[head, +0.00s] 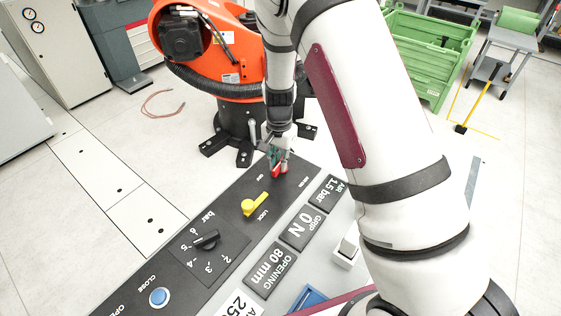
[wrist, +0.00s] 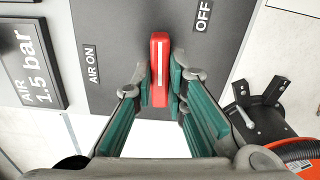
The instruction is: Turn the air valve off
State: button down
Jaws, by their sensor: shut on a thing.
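The red air valve handle (wrist: 159,52) stands on the dark panel in the wrist view, between the AIR ON label (wrist: 92,64) on the left and the OFF label (wrist: 203,16) at the upper right. A white line runs along the handle. My gripper (wrist: 161,82) has its green-padded fingers on both sides of the handle and is shut on it. The handle's lower end is partly hidden between the fingers. In the head view, my gripper (head: 277,157) is at the far end of the panel, with red parts of the handle (head: 284,169) showing around the fingers.
A yellow LOCK lever (head: 256,204), a black bar knob (head: 206,240) and a blue CLOSE button (head: 159,296) sit on the same panel. A display (wrist: 30,62) reads AIR 1.5 bar. An orange robot arm (head: 213,45) stands behind the panel.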

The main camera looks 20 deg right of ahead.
aim_at(279, 163)
jog(key=shift+w+m, duration=0.1)
jog(key=shift+m, duration=0.4)
jog(key=c, duration=1.6)
grip_release()
jog(key=shift+a+r, duration=0.1)
notch_tip(279, 163, up, 12)
